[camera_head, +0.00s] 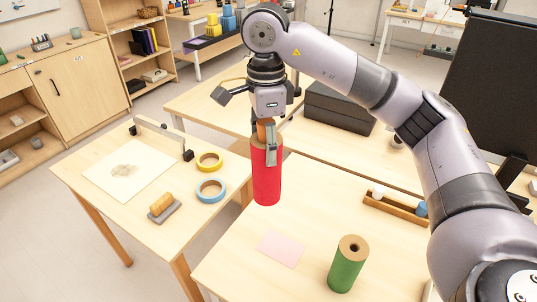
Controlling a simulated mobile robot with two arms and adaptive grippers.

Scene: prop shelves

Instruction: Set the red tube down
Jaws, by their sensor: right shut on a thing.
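The red tube (266,182) is upright in the middle of the head view. My right gripper (268,137) is above it and shut on its top end, with a grey finger against the tube's near side. The tube's lower end shows near the left edge of the near table (340,215); I cannot tell whether it touches the table. A green tube (347,265) stands upright on that table. A pink sheet (281,249) lies flat to its left. My left gripper is not in view.
The left table (90,197) holds a yellow tape roll (209,168), a blue tape roll (222,187), a paper sheet (112,182) and a block on a grey base (163,209). A wooden tray (390,204) and a dark box (335,112) stand farther right. A gap separates the tables.

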